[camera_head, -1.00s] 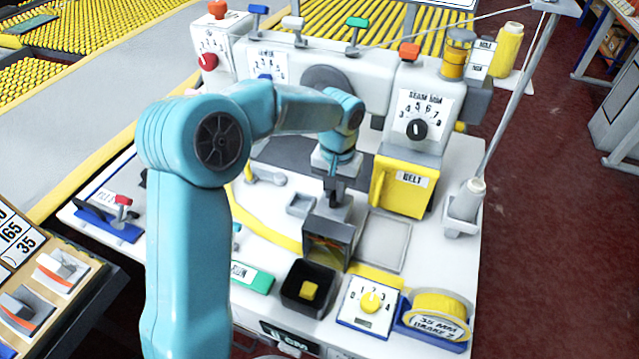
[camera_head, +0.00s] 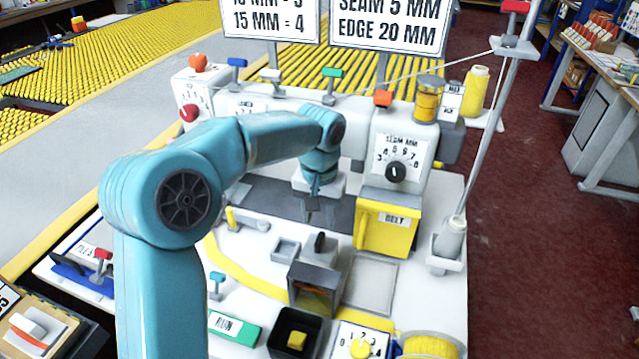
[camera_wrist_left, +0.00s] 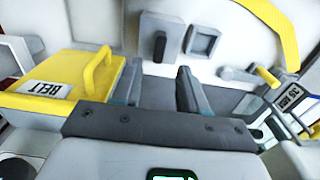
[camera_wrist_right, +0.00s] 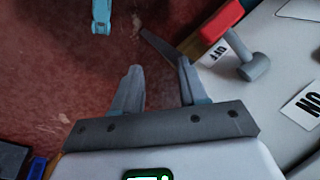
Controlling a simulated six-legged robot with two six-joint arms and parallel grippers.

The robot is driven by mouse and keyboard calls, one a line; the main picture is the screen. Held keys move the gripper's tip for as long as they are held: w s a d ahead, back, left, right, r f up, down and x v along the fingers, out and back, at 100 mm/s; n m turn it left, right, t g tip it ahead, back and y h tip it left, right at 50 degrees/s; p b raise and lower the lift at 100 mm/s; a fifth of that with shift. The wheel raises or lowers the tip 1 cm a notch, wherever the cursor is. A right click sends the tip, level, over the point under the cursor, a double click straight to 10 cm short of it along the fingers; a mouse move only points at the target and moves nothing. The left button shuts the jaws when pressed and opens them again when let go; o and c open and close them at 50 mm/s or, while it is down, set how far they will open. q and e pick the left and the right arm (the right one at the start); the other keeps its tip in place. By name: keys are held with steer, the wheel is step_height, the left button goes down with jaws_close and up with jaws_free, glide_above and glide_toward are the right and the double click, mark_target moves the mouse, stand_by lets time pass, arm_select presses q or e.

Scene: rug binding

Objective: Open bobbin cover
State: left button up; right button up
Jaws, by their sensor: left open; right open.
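A small grey box (camera_head: 316,283) stands on the white machine table, with a dark upright knob (camera_head: 320,243) at its rear edge. Its near side looks glassy or open, with something orange dimly inside; I cannot tell whether this side is the bobbin cover. My left gripper (camera_head: 318,208) is open and empty behind the knob, clear of it. In the left wrist view the fingers (camera_wrist_left: 158,78) are apart and the knob (camera_wrist_left: 160,46) shows beyond them. My right gripper (camera_wrist_right: 160,72) is open and empty, seen only in its wrist view, above the red floor beside a table edge.
The yellow belt cover (camera_head: 388,230) stands close right of my left gripper. A shallow grey tray (camera_head: 285,250) and a flat grey plate (camera_head: 375,278) flank the box. A black bin (camera_head: 284,338) is in front. A red-handled OFF lever (camera_wrist_right: 222,20) is near my right gripper.

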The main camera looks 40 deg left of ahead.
arm_select(q)
step_height(320, 180, up, 10)
steer(key=p, duration=0.1)
steer(key=shift+f, duration=0.1)
stand_by(0.6)
